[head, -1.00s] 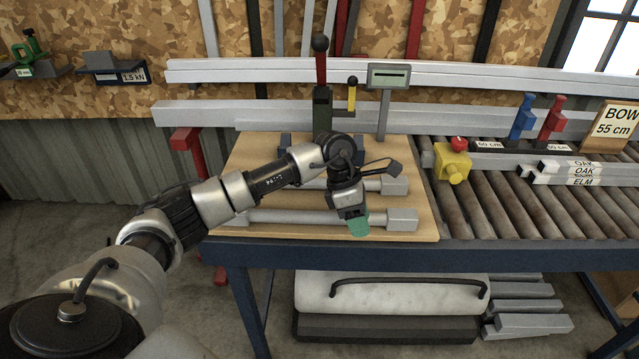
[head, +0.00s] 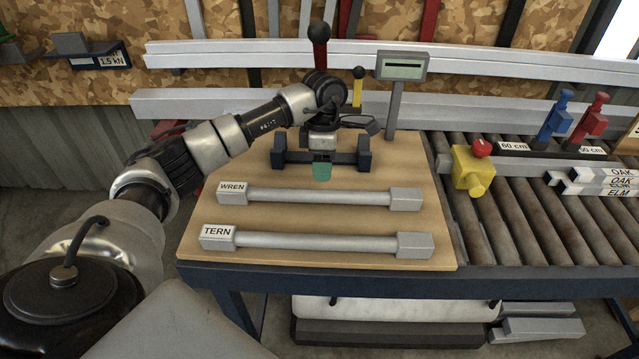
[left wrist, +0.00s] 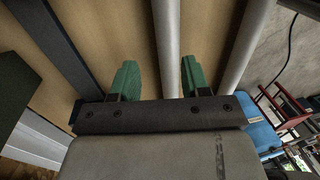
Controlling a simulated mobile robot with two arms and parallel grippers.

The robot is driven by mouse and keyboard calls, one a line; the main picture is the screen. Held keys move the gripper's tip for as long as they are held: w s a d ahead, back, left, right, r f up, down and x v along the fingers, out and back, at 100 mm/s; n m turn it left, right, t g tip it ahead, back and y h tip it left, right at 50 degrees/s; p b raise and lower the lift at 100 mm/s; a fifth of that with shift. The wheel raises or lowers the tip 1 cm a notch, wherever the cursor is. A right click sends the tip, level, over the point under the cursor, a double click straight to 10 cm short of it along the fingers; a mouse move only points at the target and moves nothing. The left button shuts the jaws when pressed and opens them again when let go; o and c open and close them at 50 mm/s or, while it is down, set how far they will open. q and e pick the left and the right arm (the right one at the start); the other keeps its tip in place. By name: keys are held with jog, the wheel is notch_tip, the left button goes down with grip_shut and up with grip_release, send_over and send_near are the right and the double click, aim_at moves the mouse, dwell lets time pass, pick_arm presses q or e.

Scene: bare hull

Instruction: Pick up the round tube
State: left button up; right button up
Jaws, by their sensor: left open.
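Two long grey tubes with block ends lie crosswise on a wooden board (head: 300,217). The rear tube (head: 318,196) is labelled WREN, the front tube (head: 318,241) TERN. I cannot tell for sure which has the round section. My left gripper (head: 321,172) is open and empty, above and behind the WREN tube, by a dark two-post stand. In the left wrist view the open green fingers (left wrist: 158,80) have one tube (left wrist: 167,45), apparently WREN, passing beyond the gap nearer the right finger. The other tube (left wrist: 246,45) lies farther right. My right gripper is not in view.
The dark stand (head: 279,150) and a grey display on a post (head: 402,66) stand behind the tubes. A roller conveyor (head: 520,220) with a yellow block (head: 472,170) lies to the right. The board in front of the tubes is clear.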

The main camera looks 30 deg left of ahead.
aim_at(324, 191)
pick_arm(q)
jog(key=shift+s+d+f, duration=0.1)
jog(key=shift+s+f, duration=0.1)
jog(key=shift+f, duration=0.25)
jog(key=shift+s+d+f+p, duration=0.3)
jog(key=shift+f+p, duration=0.05)
jog(key=shift+f, duration=0.3)
jog(key=shift+s+d+f+p, duration=0.25)
jog(key=shift+s+f+p, duration=0.1)
jog(key=shift+f, duration=0.25)
notch_tip(324, 191, down, 3)
jog(key=shift+r, duration=0.2)
jog(key=shift+f, duration=0.25)
jog(key=shift+d, duration=0.1)
jog(key=c, duration=0.7)
grip_shut()
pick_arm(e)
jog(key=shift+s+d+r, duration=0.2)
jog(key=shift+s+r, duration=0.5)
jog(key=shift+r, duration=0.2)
